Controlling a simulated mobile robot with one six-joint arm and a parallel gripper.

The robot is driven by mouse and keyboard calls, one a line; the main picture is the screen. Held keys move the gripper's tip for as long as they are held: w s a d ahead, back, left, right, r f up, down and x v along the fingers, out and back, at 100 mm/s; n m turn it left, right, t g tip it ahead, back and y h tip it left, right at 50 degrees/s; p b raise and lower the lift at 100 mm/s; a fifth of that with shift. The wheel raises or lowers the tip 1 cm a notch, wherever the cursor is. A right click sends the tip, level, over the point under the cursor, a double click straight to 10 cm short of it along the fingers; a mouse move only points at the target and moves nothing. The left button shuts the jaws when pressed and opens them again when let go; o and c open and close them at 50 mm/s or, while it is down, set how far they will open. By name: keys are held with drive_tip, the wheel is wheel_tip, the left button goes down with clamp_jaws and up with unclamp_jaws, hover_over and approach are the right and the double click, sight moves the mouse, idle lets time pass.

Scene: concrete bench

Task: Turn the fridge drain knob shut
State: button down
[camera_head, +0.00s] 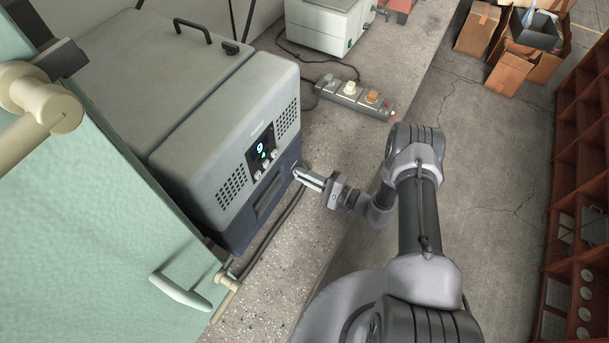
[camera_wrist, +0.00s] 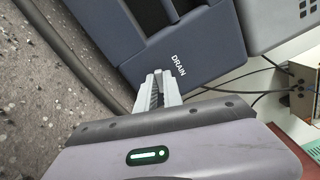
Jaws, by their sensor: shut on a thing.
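The portable fridge (camera_head: 222,140) has a grey lid and upper body, a dark blue lower front and a lit display; it stands on the concrete bench. My gripper (camera_head: 299,173) reaches the lower right of its front face. In the wrist view my gripper (camera_wrist: 158,76) has its fingers close together against the blue panel (camera_wrist: 200,65), beside the white "DRAIN" label (camera_wrist: 179,65). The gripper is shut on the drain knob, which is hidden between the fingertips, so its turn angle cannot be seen.
A black cable (camera_head: 268,238) runs along the bench below the fridge front. A power strip (camera_head: 355,97) with plugs lies beyond my gripper. A green door-like panel with a handle (camera_head: 180,290) is at the left. The floor at right is mostly clear before the red shelving (camera_head: 580,180).

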drive_tip(key=shift+n, duration=1.7)
drive_tip(key=c, duration=1.5)
unclamp_jaws()
drive_tip(key=p+v, duration=0.2)
drive_tip(key=v, duration=1.5)
drive_tip(key=shift+s+d, duration=0.15)
drive_tip(key=shift+d, duration=0.05)
